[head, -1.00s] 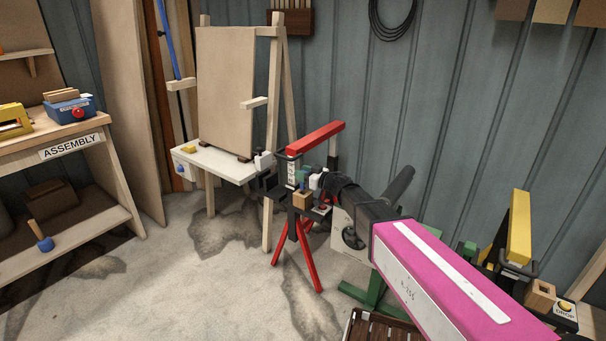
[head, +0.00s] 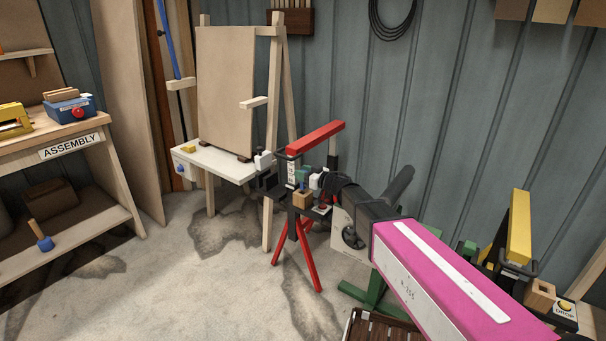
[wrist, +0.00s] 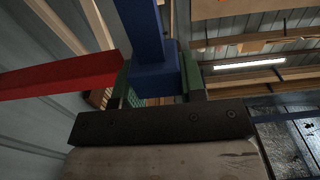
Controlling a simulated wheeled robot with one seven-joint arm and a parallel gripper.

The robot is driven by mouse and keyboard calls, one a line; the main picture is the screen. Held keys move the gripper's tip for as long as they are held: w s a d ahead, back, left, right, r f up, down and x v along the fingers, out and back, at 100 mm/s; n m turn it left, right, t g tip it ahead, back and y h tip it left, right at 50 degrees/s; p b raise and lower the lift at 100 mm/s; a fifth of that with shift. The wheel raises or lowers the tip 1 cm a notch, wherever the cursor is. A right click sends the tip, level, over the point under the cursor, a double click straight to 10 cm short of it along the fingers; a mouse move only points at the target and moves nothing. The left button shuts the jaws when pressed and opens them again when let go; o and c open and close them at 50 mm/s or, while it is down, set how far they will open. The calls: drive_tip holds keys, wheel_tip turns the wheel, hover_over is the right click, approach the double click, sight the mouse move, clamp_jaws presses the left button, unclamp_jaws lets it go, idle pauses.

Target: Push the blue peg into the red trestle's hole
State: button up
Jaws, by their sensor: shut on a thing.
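The red trestle (head: 315,138) stands left of my arm, with a red top beam and splayed red legs. A wooden block (head: 302,201) sits at its near side, below the beam. A small bit of the blue peg (head: 302,187) shows just above this block, close to my gripper (head: 303,175). In the wrist view the blue peg (wrist: 147,30) has a wider blue part (wrist: 155,83) between my green-padded fingers, which are shut on it. The hole is hidden, and I cannot tell how deep the peg sits.
A white-topped stand (head: 215,163) and an easel board (head: 225,90) stand behind left. The assembly bench (head: 75,148) is at far left. A yellow trestle (head: 519,228) with another wooden block (head: 540,295) is at right. The floor at front left is clear.

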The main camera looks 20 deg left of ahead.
drive_tip(key=shift+f, duration=1.6)
idle(0.4)
drive_tip(key=shift+r, duration=1.4)
drive_tip(key=shift+f, duration=1.65)
idle(0.7)
drive_tip(key=o, duration=1.1)
drive_tip(key=shift+c, duration=0.2)
drive_tip(key=shift+d, duration=0.1)
drive_tip(key=v, duration=0.7)
drive_tip(key=shift+s+d, duration=0.15)
